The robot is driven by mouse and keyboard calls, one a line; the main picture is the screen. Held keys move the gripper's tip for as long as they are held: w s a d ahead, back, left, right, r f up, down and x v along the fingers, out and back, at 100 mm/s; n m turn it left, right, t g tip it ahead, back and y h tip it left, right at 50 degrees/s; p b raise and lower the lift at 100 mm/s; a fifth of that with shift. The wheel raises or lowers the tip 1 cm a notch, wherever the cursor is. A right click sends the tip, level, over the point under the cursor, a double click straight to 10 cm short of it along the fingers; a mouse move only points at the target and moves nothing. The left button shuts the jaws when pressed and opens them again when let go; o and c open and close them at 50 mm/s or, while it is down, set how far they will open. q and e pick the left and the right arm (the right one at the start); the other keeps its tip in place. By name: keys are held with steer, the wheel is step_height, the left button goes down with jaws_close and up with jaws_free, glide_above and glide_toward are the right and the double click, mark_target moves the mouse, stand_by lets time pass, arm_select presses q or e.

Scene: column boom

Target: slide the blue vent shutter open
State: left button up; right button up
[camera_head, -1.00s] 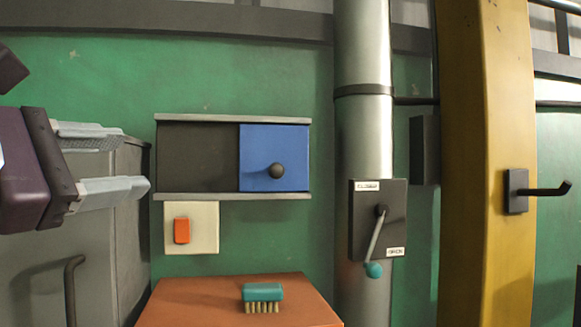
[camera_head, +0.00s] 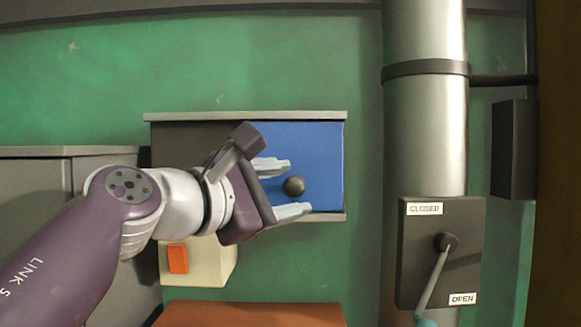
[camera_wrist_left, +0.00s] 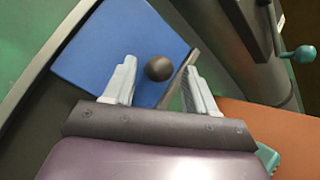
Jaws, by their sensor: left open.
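The blue vent shutter (camera_head: 322,160) sits at the right end of its rail frame on the green wall, with a dark panel (camera_head: 180,135) to its left. Its round dark knob (camera_head: 294,186) stands out from the lower middle of the shutter. My left gripper (camera_head: 291,188) is open, its fingertips on either side of the knob in the head view. In the left wrist view the shutter (camera_wrist_left: 110,45) and the knob (camera_wrist_left: 158,68) also show, the knob between and slightly beyond the open fingers. Contact cannot be told. My right gripper is not in view.
A lever box (camera_head: 420,260) with CLOSED and OPEN labels is on the metal pipe (camera_head: 425,140) to the right. A cream box with an orange switch (camera_head: 178,259) is below the shutter. An orange surface (camera_head: 250,315) lies below. A grey cabinet (camera_head: 30,200) stands left.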

arm_select(q)
steer(key=shift+w+d, duration=0.45)
steer(key=shift+w, duration=0.05)
steer(key=shift+s+a+r, duration=0.1)
steer(key=shift+s+a, duration=0.25)
steer(key=shift+s, duration=0.15)
steer(key=shift+w+d, duration=0.15)
steer(key=shift+w, duration=0.05)
steer(key=c, duration=0.5)
steer(key=shift+w, duration=0.1)
jaws_close()
steer(key=a, duration=0.1)
steer(key=a+b, duration=0.1)
steer(key=a, duration=0.1)
steer(key=a+b, duration=0.1)
steer(key=shift+a+f, duration=0.25)
steer(key=a, duration=0.4)
steer(key=shift+a+r, duration=0.1)
steer(key=shift+r, duration=0.1)
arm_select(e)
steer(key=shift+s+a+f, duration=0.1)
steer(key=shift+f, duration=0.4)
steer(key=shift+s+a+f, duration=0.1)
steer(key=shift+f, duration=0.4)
arm_select(q)
steer(key=o, duration=0.5)
jaws_free()
